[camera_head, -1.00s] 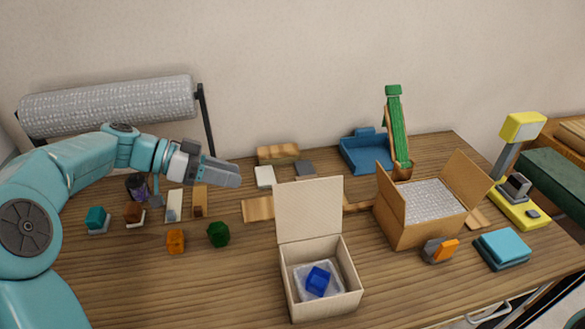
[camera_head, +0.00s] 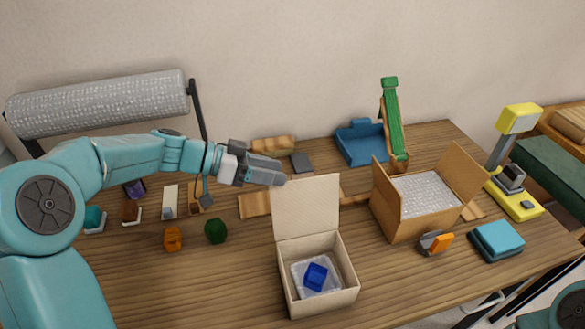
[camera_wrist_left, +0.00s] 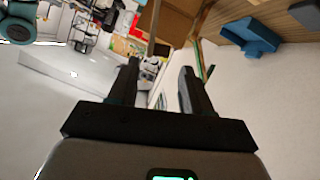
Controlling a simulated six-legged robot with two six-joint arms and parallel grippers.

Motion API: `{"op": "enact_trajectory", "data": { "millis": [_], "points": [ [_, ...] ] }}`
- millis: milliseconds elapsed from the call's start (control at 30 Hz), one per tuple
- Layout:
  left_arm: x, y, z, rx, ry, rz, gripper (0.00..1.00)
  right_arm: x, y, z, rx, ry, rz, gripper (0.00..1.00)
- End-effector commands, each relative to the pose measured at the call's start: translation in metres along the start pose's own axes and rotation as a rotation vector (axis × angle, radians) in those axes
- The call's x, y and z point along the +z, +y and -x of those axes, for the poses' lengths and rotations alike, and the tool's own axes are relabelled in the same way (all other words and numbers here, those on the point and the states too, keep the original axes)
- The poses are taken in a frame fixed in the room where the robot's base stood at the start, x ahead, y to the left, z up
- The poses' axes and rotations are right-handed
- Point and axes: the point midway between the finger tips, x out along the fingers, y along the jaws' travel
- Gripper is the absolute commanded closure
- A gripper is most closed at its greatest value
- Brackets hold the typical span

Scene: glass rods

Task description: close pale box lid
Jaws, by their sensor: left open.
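The pale box (camera_head: 318,298) stands open at the front middle of the table, with a blue cube (camera_head: 316,276) on pale padding inside. Its lid (camera_head: 306,207) stands upright at the back edge of the box. My left gripper (camera_head: 278,180) is at the lid's top left corner and overlaps it in the head view; I cannot tell whether they touch. In the left wrist view the two fingers (camera_wrist_left: 160,85) are apart with nothing held between them. In the head view, a teal part of my right arm shows at the lower right corner, but its gripper does not show.
A brown carton (camera_head: 408,222) with raised flaps stands to the right. A green block (camera_head: 216,230) and an orange block (camera_head: 173,239) sit left of the pale box.

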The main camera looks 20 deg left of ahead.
Motion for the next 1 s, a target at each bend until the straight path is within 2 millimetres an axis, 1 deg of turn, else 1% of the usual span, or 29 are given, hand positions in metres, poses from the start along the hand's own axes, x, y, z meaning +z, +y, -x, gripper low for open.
{"op": "enact_trajectory", "data": {
  "millis": [33,100,200,300,433,633,667,700,767,800,1000],
  "points": [
    [-0.003,0.001,-0.011,0.005,-0.001,0.000,0.51,0.000,-0.002,0.006,0.000,0.000,0.000,0.51],
    [-0.002,0.001,-0.024,0.005,-0.001,0.001,0.51,0.000,-0.003,0.009,0.000,0.000,0.000,0.51],
    [-0.002,-0.001,-0.038,0.003,0.000,0.001,0.51,0.000,-0.004,0.012,0.000,0.000,0.000,0.51],
    [-0.002,-0.002,-0.047,0.002,0.000,0.000,0.51,0.000,-0.005,0.014,0.000,0.000,0.000,0.51],
    [-0.001,-0.003,-0.052,0.000,0.001,0.000,0.51,0.000,-0.005,0.014,0.000,0.000,0.000,0.51],
    [-0.001,-0.003,-0.052,-0.001,0.001,0.000,0.51,0.000,-0.005,0.014,0.000,0.000,0.000,0.51],
    [-0.001,-0.003,-0.052,-0.001,0.001,0.000,0.54,0.000,-0.005,0.014,0.000,0.000,0.000,0.51],
    [-0.001,-0.003,-0.052,-0.001,0.001,0.000,0.67,0.000,-0.005,0.014,0.000,0.000,0.000,0.51],
    [-0.001,-0.003,-0.052,-0.001,0.001,0.000,0.87,0.000,-0.005,0.014,0.000,0.000,0.000,0.51],
    [-0.001,-0.003,-0.052,-0.001,0.001,0.000,1.00,0.000,-0.005,0.014,0.000,0.000,0.000,0.51],
    [0.001,-0.003,-0.052,-0.002,0.001,-0.004,1.00,0.000,-0.004,0.011,0.000,0.000,0.000,0.51]
  ]
}}
